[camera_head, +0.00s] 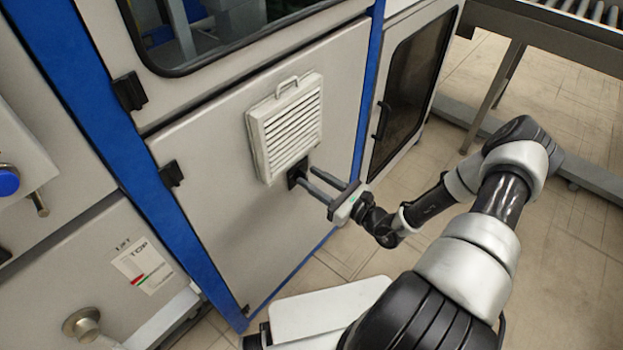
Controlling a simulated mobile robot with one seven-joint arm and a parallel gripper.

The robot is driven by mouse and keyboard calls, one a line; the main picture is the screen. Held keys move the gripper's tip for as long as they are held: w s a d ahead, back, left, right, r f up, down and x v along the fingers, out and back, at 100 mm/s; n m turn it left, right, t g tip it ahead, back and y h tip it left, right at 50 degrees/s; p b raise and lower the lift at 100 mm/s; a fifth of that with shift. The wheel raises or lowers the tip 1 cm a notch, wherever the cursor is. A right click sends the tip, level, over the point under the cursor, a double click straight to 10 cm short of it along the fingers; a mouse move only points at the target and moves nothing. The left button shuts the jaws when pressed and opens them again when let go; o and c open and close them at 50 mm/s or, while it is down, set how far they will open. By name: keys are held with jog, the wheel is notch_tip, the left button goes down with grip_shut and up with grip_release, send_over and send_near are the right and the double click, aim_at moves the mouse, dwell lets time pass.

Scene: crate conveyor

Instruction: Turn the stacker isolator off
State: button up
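My gripper (307,176) is at the grey cabinet door (222,222), just below and right of a white louvred vent (287,128). Its two dark fingers are spread with a clear gap between them and point at the door. A small black fitting (296,174) on the door sits by the fingertips, partly hidden by them. I cannot tell whether the fingers touch it or are around it. No part is readably marked as the stacker isolator. A round metal knob (82,325) is on the left panel, under a printed label (143,265).
A blue button (8,181) and a small metal lever (38,204) are on a box at the far left. Blue frame posts edge the door. A dark-windowed door (410,85) stands to the right. A roller conveyor (560,25) is at the upper right. Tiled floor (580,215) is open at right.

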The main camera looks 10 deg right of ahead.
jog(key=shift+w+a, duration=0.25)
jog(key=shift+w, duration=0.1)
grip_shut()
